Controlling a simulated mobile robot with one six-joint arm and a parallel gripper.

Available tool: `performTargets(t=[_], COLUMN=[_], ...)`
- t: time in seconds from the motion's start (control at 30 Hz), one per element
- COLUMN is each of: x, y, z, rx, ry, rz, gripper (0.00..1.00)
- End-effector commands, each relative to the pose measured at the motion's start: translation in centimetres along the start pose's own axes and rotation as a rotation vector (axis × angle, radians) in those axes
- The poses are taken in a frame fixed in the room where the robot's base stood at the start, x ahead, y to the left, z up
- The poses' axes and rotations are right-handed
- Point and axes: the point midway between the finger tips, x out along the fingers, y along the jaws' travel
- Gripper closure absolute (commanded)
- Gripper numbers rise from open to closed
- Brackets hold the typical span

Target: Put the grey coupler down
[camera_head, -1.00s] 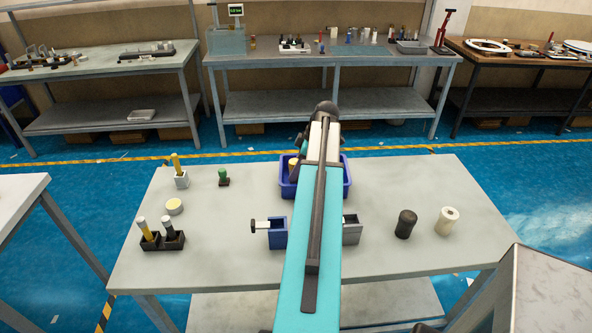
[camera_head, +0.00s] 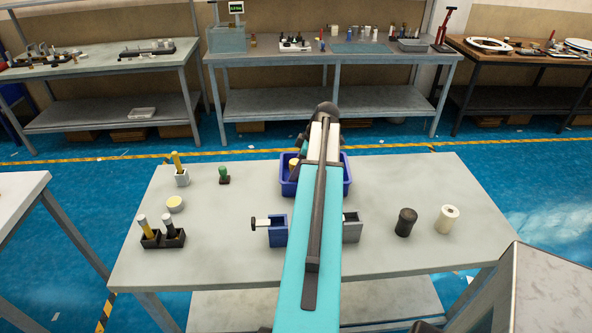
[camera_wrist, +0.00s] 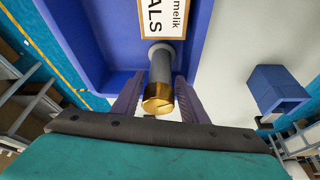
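The grey coupler (camera_wrist: 163,62) shows in the wrist view as a grey cylinder with a brass-coloured end toward the camera. My gripper (camera_wrist: 160,80) has one finger on each side of it, close against its sides, and looks shut on it. The blue bin (camera_wrist: 92,55), with a white label on its wall, lies beyond the coupler; whether they touch I cannot tell. In the head view the bin (camera_head: 345,183) stands at the back middle of the table, partly behind my arm. My fingers and the coupler are hidden there.
A blue vise (camera_head: 277,234) and a grey vise (camera_head: 351,230) flank my arm. A black cylinder (camera_head: 405,222) and a white cylinder (camera_head: 447,219) stand at right. A black holder (camera_head: 172,238) and a yellow-topped disc (camera_head: 175,204) are at left. The table's right rear is clear.

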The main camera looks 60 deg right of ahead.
Motion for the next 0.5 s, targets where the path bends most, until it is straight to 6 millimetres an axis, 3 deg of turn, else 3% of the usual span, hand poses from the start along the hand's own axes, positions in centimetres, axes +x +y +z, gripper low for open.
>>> performTargets(t=[0.27, 0.5], x=[-1.3, -3.9], y=[0.1, 0.1], z=[0.0, 0.0], rx=[0.000, 0.001], ry=[0.000, 0.000], rz=[0.002, 0.002], gripper=[0.60, 0.60])
